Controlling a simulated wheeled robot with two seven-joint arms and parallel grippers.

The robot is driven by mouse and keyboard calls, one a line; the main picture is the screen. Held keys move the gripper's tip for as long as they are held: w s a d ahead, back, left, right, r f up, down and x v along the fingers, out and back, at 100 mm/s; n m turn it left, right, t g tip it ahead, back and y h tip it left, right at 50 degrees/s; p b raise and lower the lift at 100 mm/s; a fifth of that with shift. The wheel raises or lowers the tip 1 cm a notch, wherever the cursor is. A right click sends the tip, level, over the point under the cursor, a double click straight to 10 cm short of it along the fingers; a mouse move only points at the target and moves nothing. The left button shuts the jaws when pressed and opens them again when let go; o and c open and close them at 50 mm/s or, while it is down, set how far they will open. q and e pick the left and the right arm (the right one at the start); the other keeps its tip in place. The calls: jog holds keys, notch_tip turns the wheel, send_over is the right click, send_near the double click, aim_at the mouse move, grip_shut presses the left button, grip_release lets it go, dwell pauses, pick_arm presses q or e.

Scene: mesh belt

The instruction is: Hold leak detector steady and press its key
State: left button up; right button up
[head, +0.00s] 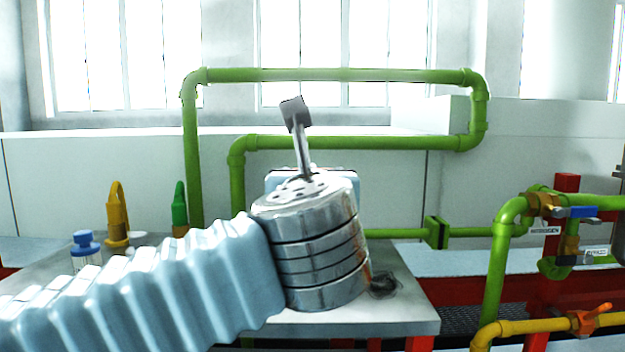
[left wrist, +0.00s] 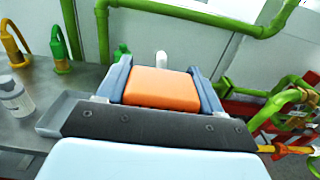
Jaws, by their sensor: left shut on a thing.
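In the left wrist view, an orange block (left wrist: 162,90), which looks like the body of the leak detector, sits between the two blue fingers of my left gripper (left wrist: 165,88). The fingers are shut on its sides. A short pale, rounded piece (left wrist: 161,60) stands just beyond it; I cannot tell if it belongs to the detector. No key can be made out. In the head view my left arm and its metal wrist hide the detector and the fingers. My right gripper is in neither view.
The grey table (head: 400,318) holds a blue-capped bottle (head: 84,245), a yellow looped item (head: 117,215) and a green one (head: 180,208) at left. A grey tray (left wrist: 50,128) lies beside my gripper. Green pipes (head: 330,75) run behind; valves (head: 575,212) and red framing stand right.

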pick_arm(q)
jog(key=w+f+b, duration=0.5)
jog(key=w+f, duration=0.4)
jog(key=w, duration=0.1)
jog(key=shift+w, duration=0.4)
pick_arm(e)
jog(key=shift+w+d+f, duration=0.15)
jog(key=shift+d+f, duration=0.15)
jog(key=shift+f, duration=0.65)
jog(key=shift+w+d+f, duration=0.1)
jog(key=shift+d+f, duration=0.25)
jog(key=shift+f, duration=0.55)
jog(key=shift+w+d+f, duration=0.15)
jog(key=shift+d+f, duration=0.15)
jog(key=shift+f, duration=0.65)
pick_arm(q)
jog(key=shift+f+b, duration=0.6)
jog(key=shift+b, duration=0.25)
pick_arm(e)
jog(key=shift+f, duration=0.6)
pick_arm(q)
jog(key=o, duration=1.7)
jog(key=c, duration=1.2)
